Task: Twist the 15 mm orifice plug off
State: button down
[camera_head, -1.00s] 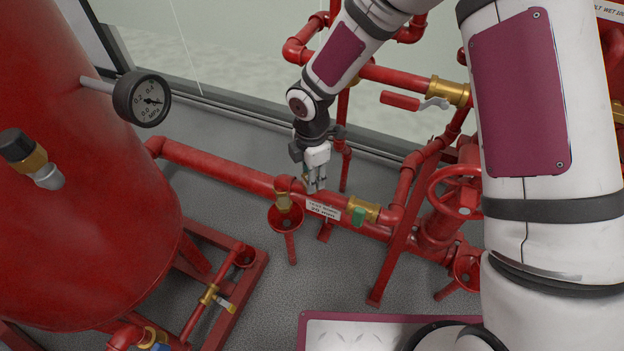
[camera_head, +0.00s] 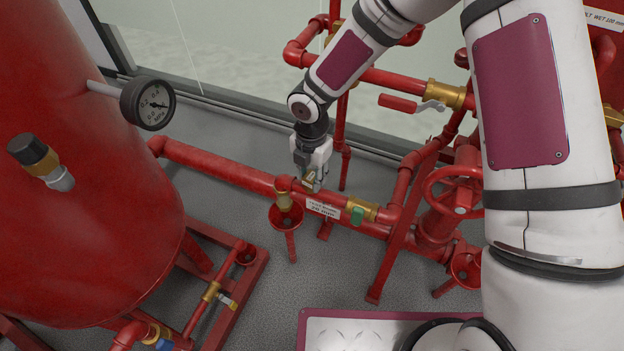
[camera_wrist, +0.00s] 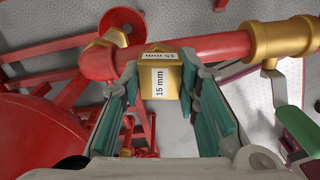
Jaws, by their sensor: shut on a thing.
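The orifice plug (camera_wrist: 161,80) is a brass block with white "15 mm" labels. In the wrist view it sits between the two teal-padded fingers of my gripper (camera_wrist: 165,95), just in front of the red pipe (camera_wrist: 205,47). In the head view my gripper (camera_head: 311,183) points down above the pipe, and the small brass plug (camera_head: 309,178) shows at its fingertips. The gripper is shut on the plug. I cannot tell whether the plug is still seated in the pipe.
A white label (camera_head: 323,208) and a brass valve with a green handle (camera_head: 358,215) are right of the gripper. A brass fitting above a red funnel (camera_head: 286,218) is to the left. A red tank (camera_head: 80,220) with a gauge (camera_head: 148,103) fills the left.

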jog(key=shift+n+p, duration=0.3)
jog(key=shift+n, duration=0.7)
jog(key=shift+r+p, duration=2.15)
jog(key=shift+r, duration=1.05)
